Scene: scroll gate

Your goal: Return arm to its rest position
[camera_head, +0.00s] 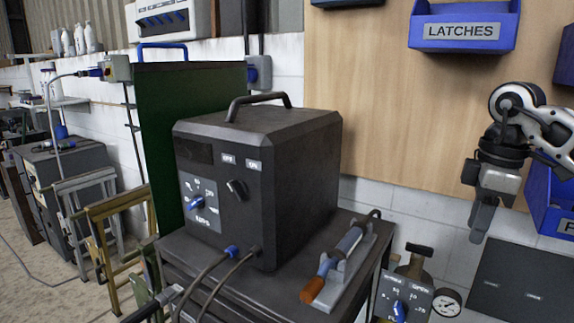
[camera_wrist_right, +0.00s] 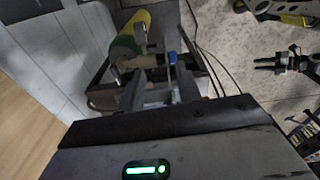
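My right arm (camera_head: 545,125) comes in from the right in the head view. Its right gripper (camera_head: 479,225) hangs fingers down in front of the wall, left of a blue bin, and is clear of the bench. In the right wrist view the two dark fingers of the right gripper (camera_wrist_right: 160,90) stand apart, with no object clearly held between them. A green and yellow cylinder (camera_wrist_right: 130,35) shows beyond the fingers; its distance from them is hard to tell.
A black welding box (camera_head: 290,180) with a handle stands on a dark bench. A torch with an orange tip (camera_head: 312,290) lies in a holder beside it. A blue LATCHES bin (camera_head: 465,45) and another blue bin (camera_head: 558,222) hang on the wall. A gauge (camera_head: 446,302) sits low right.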

